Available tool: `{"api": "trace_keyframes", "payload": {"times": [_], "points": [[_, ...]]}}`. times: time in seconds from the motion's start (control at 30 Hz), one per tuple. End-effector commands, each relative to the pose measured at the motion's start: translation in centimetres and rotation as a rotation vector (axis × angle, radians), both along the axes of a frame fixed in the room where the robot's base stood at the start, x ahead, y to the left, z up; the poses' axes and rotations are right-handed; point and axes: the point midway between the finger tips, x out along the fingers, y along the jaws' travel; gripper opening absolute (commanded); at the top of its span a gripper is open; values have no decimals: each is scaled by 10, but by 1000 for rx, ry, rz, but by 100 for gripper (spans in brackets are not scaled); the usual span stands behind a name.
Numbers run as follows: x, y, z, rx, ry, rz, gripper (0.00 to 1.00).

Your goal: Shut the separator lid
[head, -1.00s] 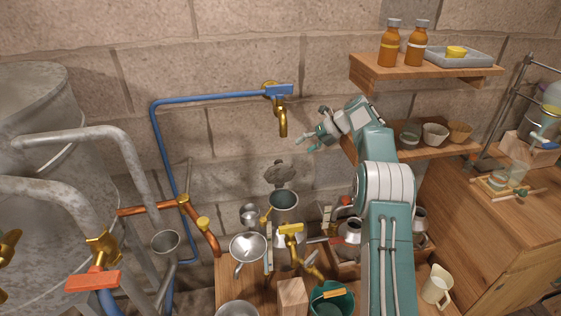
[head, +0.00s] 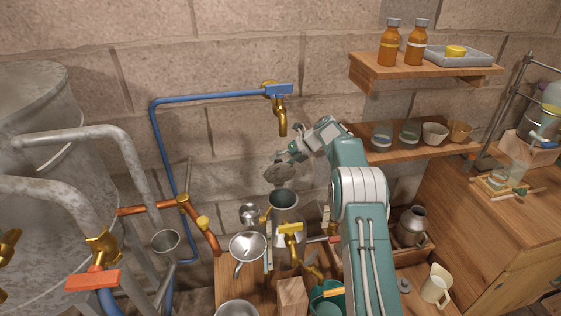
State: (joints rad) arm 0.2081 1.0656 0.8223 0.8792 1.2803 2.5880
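The separator (head: 285,203) is a grey metal cylinder standing among the metalware below the blue pipe's tap, with its dark open mouth showing. Its lid (head: 280,174) appears as a mottled grey plate standing up behind the mouth, in front of the wall. My gripper (head: 283,157) is just above the lid's top edge, its fingertips pointing left. It overlaps the lid's edge in the picture; I cannot tell if they touch. The fingers are too small to tell open from shut, and nothing is seen held.
A brass tap (head: 282,120) hangs from the blue pipe above my gripper. A funnel (head: 247,247) and yellow-handled valve (head: 290,229) stand in front of the separator. A shelf (head: 400,148) with several small bowls is to the right. A large metal still (head: 40,110) fills the left.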

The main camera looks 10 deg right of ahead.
Motion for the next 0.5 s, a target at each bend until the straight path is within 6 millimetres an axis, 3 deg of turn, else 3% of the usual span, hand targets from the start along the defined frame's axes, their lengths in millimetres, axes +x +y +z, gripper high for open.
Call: {"api": "trace_keyframes", "payload": {"times": [0.03,0.17,0.5], "points": [[0,0,0,0,0,0,58],[0,0,0,0,0,0,0],[-1,0,-1,0,-5,-1,0]]}}
